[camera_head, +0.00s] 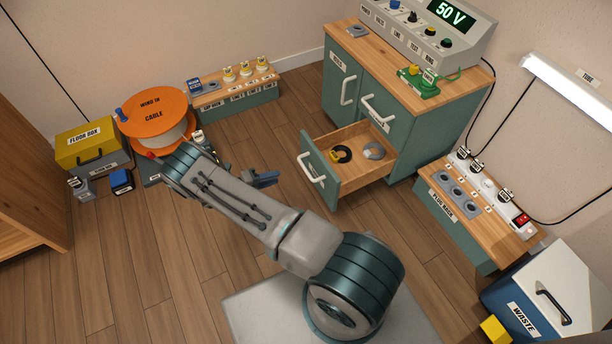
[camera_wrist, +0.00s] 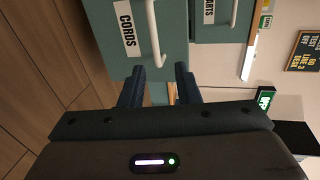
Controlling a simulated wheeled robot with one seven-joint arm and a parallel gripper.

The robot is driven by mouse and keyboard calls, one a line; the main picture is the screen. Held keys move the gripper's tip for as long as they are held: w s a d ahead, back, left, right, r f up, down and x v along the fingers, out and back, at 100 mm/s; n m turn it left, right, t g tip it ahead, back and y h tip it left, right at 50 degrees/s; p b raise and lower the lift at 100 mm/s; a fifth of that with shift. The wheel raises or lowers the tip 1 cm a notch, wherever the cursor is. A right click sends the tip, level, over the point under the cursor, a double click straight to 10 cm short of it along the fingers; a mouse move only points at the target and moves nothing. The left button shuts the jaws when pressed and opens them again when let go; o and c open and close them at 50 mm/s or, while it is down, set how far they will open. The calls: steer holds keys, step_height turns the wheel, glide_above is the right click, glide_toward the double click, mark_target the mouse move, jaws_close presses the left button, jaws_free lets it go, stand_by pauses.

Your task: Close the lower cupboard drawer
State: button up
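The green cupboard (camera_head: 375,95) with a wooden top stands at the upper right of the head view. Its lower drawer (camera_head: 328,188) is pulled out, showing a dark coil and a grey round thing inside. The drawer's white handle (camera_head: 312,172) is on its front. My gripper (camera_head: 270,180) is a little left of the drawer front, apart from it in the head view. In the wrist view my gripper (camera_wrist: 160,84) has its two fingers spread and empty, facing a green front labelled CORDS (camera_wrist: 128,35) with a white handle (camera_wrist: 155,35).
An orange cable reel (camera_head: 155,110) and a yellow-lidded floor box (camera_head: 88,145) stand at left. A low wood-topped unit (camera_head: 475,215) is right of the drawer, with a waste bin (camera_head: 540,300) beyond it. Wooden floor lies clear left of the drawer.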

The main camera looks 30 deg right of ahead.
mark_target(306, 170)
steer(key=shift+n, duration=0.3)
steer(key=x, duration=0.4)
steer(key=b+x, duration=0.1)
steer(key=x, duration=0.4)
steer(key=f+b+x, duration=0.1)
steer(key=x, duration=0.4)
jaws_close()
